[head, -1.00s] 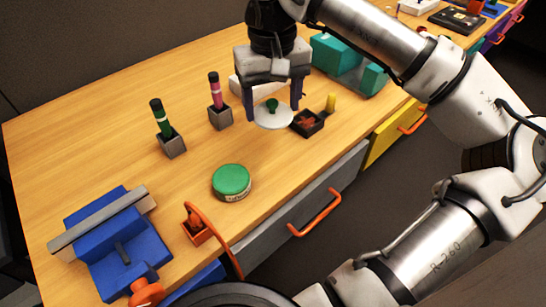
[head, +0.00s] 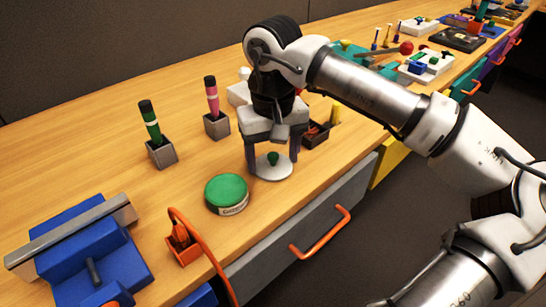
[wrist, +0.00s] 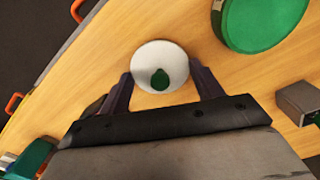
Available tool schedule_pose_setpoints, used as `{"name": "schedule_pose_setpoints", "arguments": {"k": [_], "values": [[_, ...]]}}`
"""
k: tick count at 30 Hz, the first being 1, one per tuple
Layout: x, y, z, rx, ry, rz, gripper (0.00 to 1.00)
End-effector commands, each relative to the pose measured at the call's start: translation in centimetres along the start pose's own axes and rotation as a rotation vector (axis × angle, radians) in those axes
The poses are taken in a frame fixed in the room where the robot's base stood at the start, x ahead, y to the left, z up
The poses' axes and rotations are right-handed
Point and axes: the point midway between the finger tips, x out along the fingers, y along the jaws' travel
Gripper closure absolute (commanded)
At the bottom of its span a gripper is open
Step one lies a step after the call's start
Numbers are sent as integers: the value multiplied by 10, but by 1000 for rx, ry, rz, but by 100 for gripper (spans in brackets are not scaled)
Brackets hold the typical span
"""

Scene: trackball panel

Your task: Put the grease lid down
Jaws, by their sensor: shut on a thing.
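The grease lid, a white disc with a green knob, shows in the head view (head: 268,173) and the wrist view (wrist: 150,58). My gripper (head: 272,164) points down with a finger on each side of the lid and is shut on it. In the wrist view my gripper (wrist: 161,76) spans the disc. The lid is level and low over the wooden bench; I cannot tell whether it touches the wood. The grease tin (head: 227,195), round with a green top and a white label, stands just left of the lid, apart from it.
A dark tray (head: 316,134) is behind my gripper to the right. Green (head: 150,122) and pink (head: 212,97) markers stand in grey holders. A blue vise-like block (head: 85,250) and an orange holder (head: 183,244) are at the front left. Bare wood lies around the lid.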

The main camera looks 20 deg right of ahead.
Motion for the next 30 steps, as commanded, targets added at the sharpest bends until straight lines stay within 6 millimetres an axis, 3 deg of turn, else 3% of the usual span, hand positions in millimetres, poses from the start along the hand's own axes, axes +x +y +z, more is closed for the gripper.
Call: {"name": "schedule_pose_setpoints", "arguments": {"k": [6,7,12,23,30], "values": [[4,0,0,-1,0,0,56],[3,0,0,-1,0,0,32],[2,0,0,-1,0,0,12],[-4,0,0,0,1,1,12],[-49,0,-1,1,3,1,12]]}}
